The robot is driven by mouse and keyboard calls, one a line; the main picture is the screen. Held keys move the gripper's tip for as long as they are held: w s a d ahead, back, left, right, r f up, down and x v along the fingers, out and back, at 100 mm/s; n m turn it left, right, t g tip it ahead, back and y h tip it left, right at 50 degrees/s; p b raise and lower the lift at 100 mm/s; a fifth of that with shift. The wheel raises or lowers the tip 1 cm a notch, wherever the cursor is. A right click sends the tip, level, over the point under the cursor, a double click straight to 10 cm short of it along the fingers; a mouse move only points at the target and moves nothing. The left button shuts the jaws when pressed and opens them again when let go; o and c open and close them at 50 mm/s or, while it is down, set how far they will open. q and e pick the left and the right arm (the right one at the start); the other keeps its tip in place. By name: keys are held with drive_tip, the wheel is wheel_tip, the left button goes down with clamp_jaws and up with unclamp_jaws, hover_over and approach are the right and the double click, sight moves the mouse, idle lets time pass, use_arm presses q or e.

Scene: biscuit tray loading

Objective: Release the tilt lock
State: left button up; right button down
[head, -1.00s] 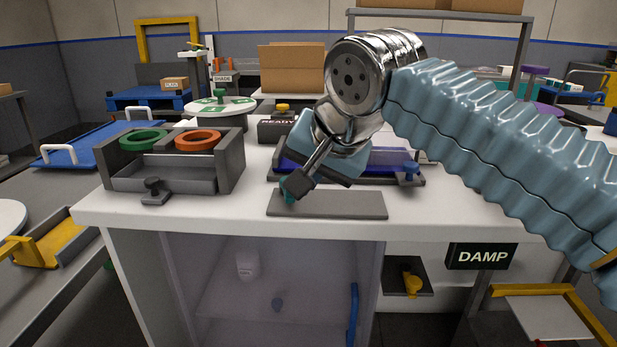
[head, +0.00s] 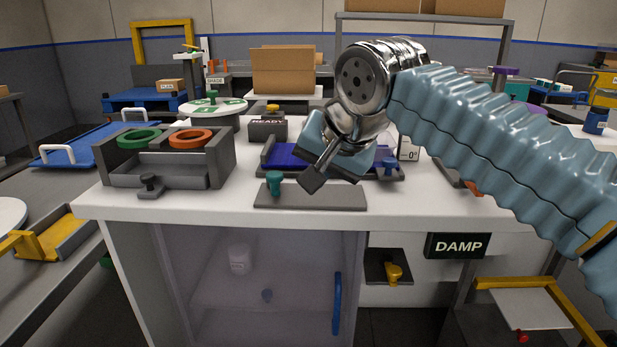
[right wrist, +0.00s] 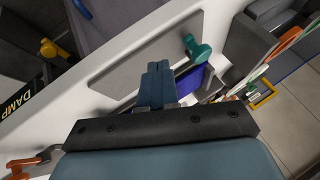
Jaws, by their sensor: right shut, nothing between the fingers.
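No part in view is plainly labelled as the tilt lock. A teal knob (head: 274,183) stands upright on a flat grey plate (head: 340,198) at the table's front edge; the knob also shows in the right wrist view (right wrist: 196,47). My right gripper (head: 313,181) is shut and empty above the plate, right of the teal knob and apart from it. Its closed fingers (right wrist: 157,84) show in the right wrist view. Behind it a blue tray (head: 283,157) with a blue knob (head: 389,164) is partly hidden by my wrist. My left gripper is out of view.
A small 0° sign (head: 408,149) and an orange-red lever (head: 474,187) are at the right, partly behind my arm. A grey holder (head: 221,165) with green and orange rings stands left. A yellow knob (head: 394,272) sits below, beside the DAMP sign (head: 457,246).

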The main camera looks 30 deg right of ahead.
drive_tip(key=a+p+v, duration=0.1)
drive_tip(key=v, duration=0.8)
drive_tip(key=shift+s+a+r, duration=0.2)
drive_tip(key=shift+r, duration=0.15)
